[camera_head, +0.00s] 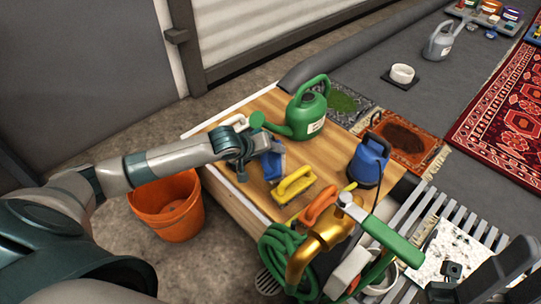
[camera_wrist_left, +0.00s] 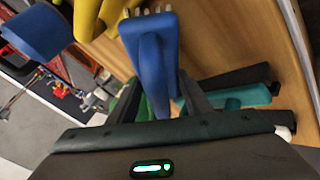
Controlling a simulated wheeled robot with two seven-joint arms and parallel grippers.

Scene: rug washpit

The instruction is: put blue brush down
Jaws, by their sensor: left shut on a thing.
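The blue brush (camera_head: 273,163) is at the left part of the wooden table (camera_head: 262,205), left of the yellow brush (camera_head: 294,184). My left gripper (camera_head: 242,168) is over the table's left side, shut on the blue brush. In the left wrist view the blue handle (camera_wrist_left: 155,70) runs between the two fingers (camera_wrist_left: 162,98). I cannot tell whether the brush touches the tabletop. A dark part that seems to be my right gripper (camera_head: 452,282) shows at the lower right; its jaw state is unclear.
A green watering can (camera_head: 308,115) stands behind the brush. An orange brush (camera_head: 319,204) and a blue container (camera_head: 369,160) are to the right. An orange bucket (camera_head: 167,207) stands on the floor at left.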

